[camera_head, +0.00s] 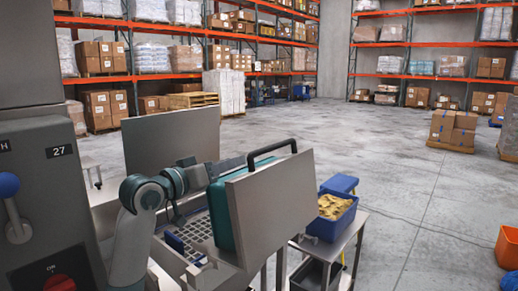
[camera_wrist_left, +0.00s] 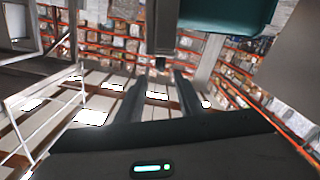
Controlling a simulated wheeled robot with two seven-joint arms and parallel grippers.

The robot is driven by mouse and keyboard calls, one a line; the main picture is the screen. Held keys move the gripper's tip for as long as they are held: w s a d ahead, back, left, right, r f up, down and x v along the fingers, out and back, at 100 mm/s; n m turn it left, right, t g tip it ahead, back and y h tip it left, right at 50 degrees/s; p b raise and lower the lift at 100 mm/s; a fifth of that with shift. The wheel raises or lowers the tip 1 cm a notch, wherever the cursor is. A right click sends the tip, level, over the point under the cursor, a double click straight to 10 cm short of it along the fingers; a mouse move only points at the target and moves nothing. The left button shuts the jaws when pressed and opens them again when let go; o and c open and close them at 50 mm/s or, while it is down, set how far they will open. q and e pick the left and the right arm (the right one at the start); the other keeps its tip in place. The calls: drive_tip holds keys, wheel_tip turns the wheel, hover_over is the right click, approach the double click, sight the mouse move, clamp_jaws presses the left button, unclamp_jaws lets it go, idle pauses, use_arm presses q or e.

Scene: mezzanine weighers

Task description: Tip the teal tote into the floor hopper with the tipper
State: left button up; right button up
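The teal tote (camera_head: 217,207) stands in the steel tipper (camera_head: 272,208) between two upright plates. A black bar handle (camera_head: 272,149) rises above the tote. My left arm comes in from the left, and my left gripper (camera_head: 237,163) is beside the handle's near end. In the left wrist view the fingers (camera_wrist_left: 161,80) are apart, with a dark bar (camera_wrist_left: 163,30) just beyond their tips; I cannot tell if they touch it. The tote's teal wall (camera_wrist_left: 228,14) shows at the top there. A metal grate (camera_head: 198,232) lies beside the tote. My right gripper is out of view.
A control box (camera_head: 40,215) with a blue-knobbed lever and red button stands at the near left. A blue bin (camera_head: 331,222) of yellowish pieces sits on a steel table at right. An orange bin (camera_head: 508,247) is at far right.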

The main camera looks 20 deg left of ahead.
sight(259, 153)
use_arm(q)
drive_tip(key=p+x, duration=0.5)
drive_tip(key=x, duration=0.6)
drive_tip(key=shift+w+d, duration=0.15)
drive_tip(key=shift+w, duration=0.4)
drive_tip(key=shift+c, duration=0.3)
drive_tip(key=shift+f, duration=0.1)
clamp_jaws()
